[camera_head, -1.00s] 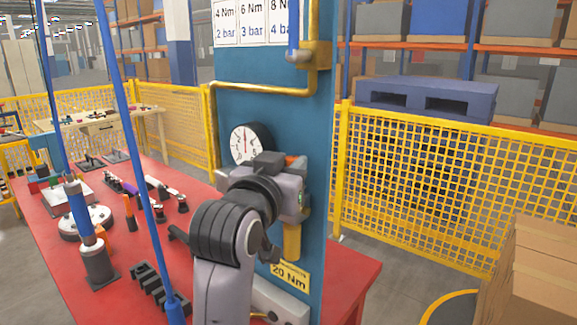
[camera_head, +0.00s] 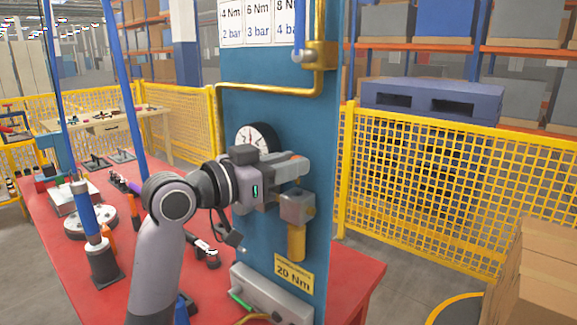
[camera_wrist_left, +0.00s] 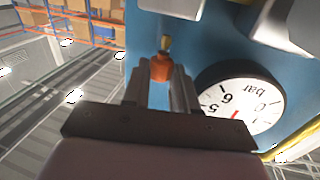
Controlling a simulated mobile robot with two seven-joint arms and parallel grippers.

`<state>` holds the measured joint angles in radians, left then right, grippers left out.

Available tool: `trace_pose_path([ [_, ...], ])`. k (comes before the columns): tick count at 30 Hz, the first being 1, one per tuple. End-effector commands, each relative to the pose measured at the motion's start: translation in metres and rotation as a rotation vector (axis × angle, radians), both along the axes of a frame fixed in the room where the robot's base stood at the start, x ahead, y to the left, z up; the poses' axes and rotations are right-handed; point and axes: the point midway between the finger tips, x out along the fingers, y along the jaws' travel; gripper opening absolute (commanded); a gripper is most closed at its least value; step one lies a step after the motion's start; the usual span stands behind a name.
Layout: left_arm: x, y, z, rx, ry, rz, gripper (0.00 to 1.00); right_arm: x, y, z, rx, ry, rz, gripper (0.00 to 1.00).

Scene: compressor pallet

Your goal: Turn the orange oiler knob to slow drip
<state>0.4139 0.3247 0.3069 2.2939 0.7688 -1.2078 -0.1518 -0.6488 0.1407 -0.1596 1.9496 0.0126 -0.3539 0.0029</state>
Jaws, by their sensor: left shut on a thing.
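The orange oiler knob (camera_wrist_left: 161,68) shows in the left wrist view between the two grey fingers of my left gripper (camera_wrist_left: 163,84). In the head view my left gripper (camera_head: 292,168) reaches in from the left in front of the blue panel, shut on the knob, which is mostly hidden there by the fingers. The grey oiler block (camera_head: 298,205) is just below the fingers, with a yellow cylinder (camera_head: 297,242) hanging under it. The knob's setting cannot be read. My right gripper is in neither view.
A round pressure gauge (camera_head: 255,139) is on the blue panel (camera_head: 240,108) close behind my wrist. A brass pipe (camera_head: 265,89) runs above. A 20 Nm label (camera_head: 293,272) is below. The red table (camera_head: 75,255) holds several tools. A yellow mesh fence (camera_head: 430,185) stands right.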

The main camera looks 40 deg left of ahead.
Motion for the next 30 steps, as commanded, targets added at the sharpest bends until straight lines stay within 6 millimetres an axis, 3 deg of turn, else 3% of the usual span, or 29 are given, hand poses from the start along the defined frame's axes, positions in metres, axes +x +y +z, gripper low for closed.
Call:
trace_pose_path([
  [22,0.0006,0.0014,-0.0009,0.0,0.001,-0.073,0.0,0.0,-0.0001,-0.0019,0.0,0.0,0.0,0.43],
  [23,0.0006,0.0013,-0.0009,0.0,0.001,-0.073,0.3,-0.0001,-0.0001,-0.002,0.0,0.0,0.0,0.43],
  [25,0.0006,0.0014,-0.0009,0.0,0.001,-0.072,0.53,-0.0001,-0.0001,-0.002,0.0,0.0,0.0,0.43],
  [30,0.001,0.0026,-0.0003,0.0,0.0,-0.069,0.53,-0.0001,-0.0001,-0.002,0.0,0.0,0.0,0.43],
])
